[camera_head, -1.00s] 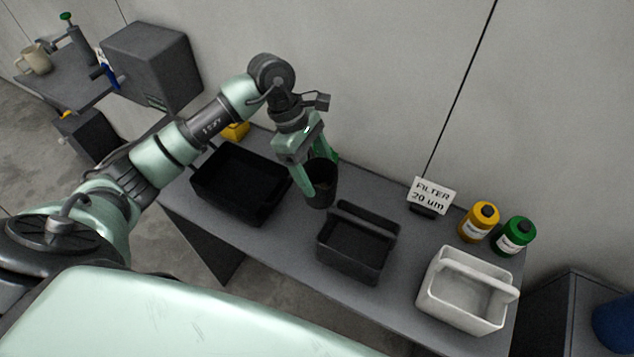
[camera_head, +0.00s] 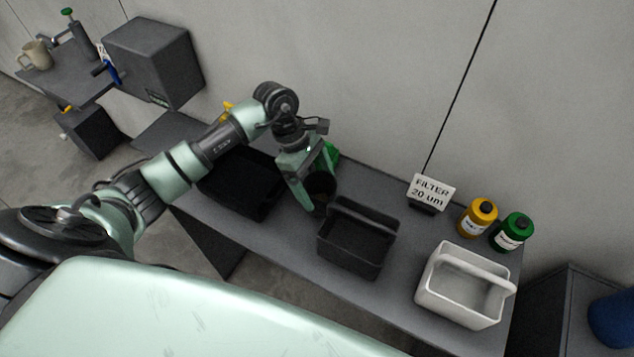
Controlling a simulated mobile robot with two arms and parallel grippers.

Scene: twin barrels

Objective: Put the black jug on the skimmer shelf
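The black jug (camera_head: 321,187) is a dark, round vessel near the back middle of the long grey bench. My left gripper (camera_head: 316,184) is at the jug, its fingers pointing down on either side of it. The gripper hides part of the jug, and I cannot tell whether the fingers press on it or whether its base touches the bench. My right gripper is not in view. No shelf is marked as the skimmer shelf; a grey surface (camera_head: 160,130) lies at the bench's left end, below a grey wall box (camera_head: 155,62).
The bench (camera_head: 285,250) holds a black tray (camera_head: 240,198), a dark caddy (camera_head: 355,255), a white caddy (camera_head: 437,292), a filter sign (camera_head: 432,192), a yellow bottle (camera_head: 478,218) and a green bottle (camera_head: 512,232). A side table (camera_head: 60,85) with a mug (camera_head: 36,55) stands far left.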

